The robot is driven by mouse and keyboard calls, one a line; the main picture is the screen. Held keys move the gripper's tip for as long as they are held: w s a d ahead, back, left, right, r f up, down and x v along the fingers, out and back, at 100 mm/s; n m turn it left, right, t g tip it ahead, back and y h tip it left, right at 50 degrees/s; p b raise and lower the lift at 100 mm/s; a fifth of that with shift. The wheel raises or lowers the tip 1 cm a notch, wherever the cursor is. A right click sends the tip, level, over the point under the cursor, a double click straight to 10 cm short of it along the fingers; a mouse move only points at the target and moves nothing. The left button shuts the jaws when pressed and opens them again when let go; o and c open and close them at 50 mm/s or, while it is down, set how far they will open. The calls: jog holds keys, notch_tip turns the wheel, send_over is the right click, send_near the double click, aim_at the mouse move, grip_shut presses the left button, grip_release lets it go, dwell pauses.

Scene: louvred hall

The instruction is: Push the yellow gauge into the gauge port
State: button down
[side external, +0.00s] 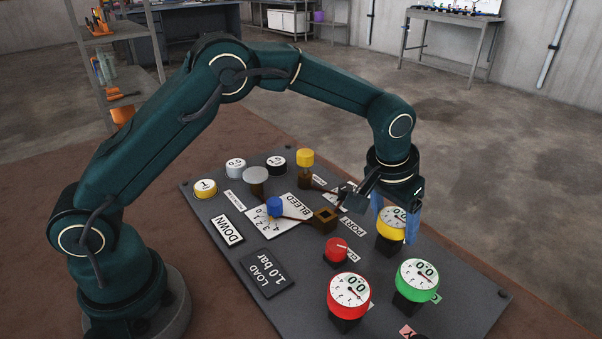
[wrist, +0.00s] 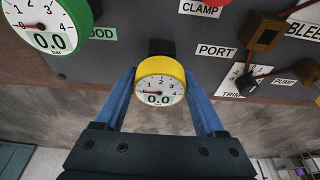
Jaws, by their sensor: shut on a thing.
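The yellow gauge (side external: 391,229) has a white dial reading 0.0 and sits at a dark block on the panel. It also shows in the wrist view (wrist: 160,82), dial facing the camera. My gripper (side external: 396,221) has its blue fingers shut on the gauge's sides, one on each side; the fingers also show in the wrist view (wrist: 160,74). Whether the gauge still rests in its dark block is unclear. The gauge port is a brown square block with a dark opening (side external: 326,215), beside the PORT label, left of the gauge. It shows at upper right in the wrist view (wrist: 264,32).
A red gauge (side external: 349,294) and a green gauge (side external: 417,279) stand nearer the camera. A red knob (side external: 337,250) lies between port and red gauge. A blue knob (side external: 274,207), a yellow-topped post (side external: 305,159) and a grey knob (side external: 256,176) rise beyond the port.

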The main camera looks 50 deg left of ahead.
aim_at(395, 217)
jog(key=shift+r, duration=4.1)
jog(key=shift+f, duration=0.15)
jog(key=s+a+r+n+y, duration=0.2)
jog(key=s+a+n, duration=0.35)
jog(key=a, duration=0.55)
jog(key=shift+n, duration=0.25)
jog(key=shift+w+a+f, duration=0.1)
jog(key=shift+f, duration=1.8)
jog(key=shift+a+f, duration=0.1)
jog(key=shift+f, duration=1.75)
